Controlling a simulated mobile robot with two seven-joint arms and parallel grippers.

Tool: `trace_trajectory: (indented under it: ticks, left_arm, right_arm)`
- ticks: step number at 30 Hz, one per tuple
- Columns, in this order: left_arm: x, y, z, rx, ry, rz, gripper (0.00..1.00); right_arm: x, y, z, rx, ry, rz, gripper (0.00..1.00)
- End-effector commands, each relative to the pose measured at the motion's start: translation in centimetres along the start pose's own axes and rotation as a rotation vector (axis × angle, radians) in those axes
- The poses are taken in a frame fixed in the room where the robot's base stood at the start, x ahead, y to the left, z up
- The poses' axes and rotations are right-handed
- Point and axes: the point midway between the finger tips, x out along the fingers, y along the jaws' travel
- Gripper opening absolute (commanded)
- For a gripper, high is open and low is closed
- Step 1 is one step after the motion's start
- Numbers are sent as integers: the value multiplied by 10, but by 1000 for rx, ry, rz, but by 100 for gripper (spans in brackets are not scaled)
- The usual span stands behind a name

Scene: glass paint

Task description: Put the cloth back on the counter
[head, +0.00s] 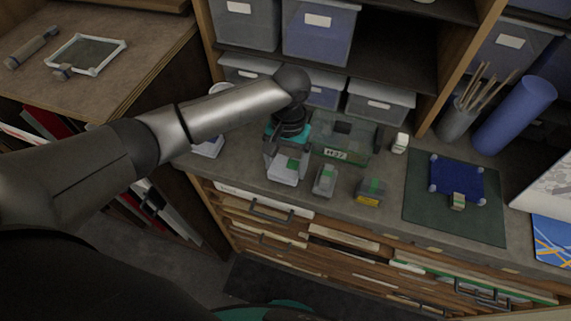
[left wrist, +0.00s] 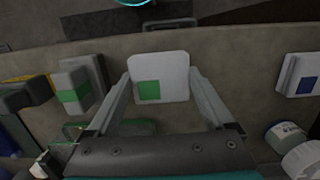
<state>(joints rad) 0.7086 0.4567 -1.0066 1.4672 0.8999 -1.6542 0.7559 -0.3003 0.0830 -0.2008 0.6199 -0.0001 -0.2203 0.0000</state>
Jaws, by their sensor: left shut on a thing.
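The cloth (head: 283,173) is a pale, folded, square pad with a green square on it. My left gripper (head: 287,161) points down over the front of the counter (head: 238,172) and is shut on the cloth. In the left wrist view the cloth (left wrist: 174,70) sits between the two fingers, one at each side. It is at or just above the counter near its front edge; I cannot tell whether it touches. My right gripper is not in view.
To the right of the cloth stand a grey block with a green band (head: 325,180) and a grey-yellow block (head: 369,192). A clear green bin (head: 345,140) is behind. A white pad with a blue square (left wrist: 299,75) lies apart. A dark green mat (head: 420,205) lies farther right.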

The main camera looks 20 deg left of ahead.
Motion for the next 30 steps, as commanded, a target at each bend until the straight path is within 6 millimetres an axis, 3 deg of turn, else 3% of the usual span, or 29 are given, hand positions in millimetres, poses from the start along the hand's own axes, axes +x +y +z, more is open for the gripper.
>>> trace_trajectory:
  ticks: [14, 15, 18, 26, 30]
  left_arm:
    - [10, 0, -2, 0, 2, 0, 34]
    - [10, 0, -2, 0, 3, 0, 91]
    - [10, 0, -2, 0, 2, 0, 100]
    - [8, 0, -2, 0, 2, -1, 100]
    - [-6, 0, -2, 1, 4, 2, 100]
  right_arm:
    - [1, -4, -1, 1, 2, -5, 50]
    - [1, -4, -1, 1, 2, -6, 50]
    - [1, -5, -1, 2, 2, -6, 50]
    - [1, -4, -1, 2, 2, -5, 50]
    - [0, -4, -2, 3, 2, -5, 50]
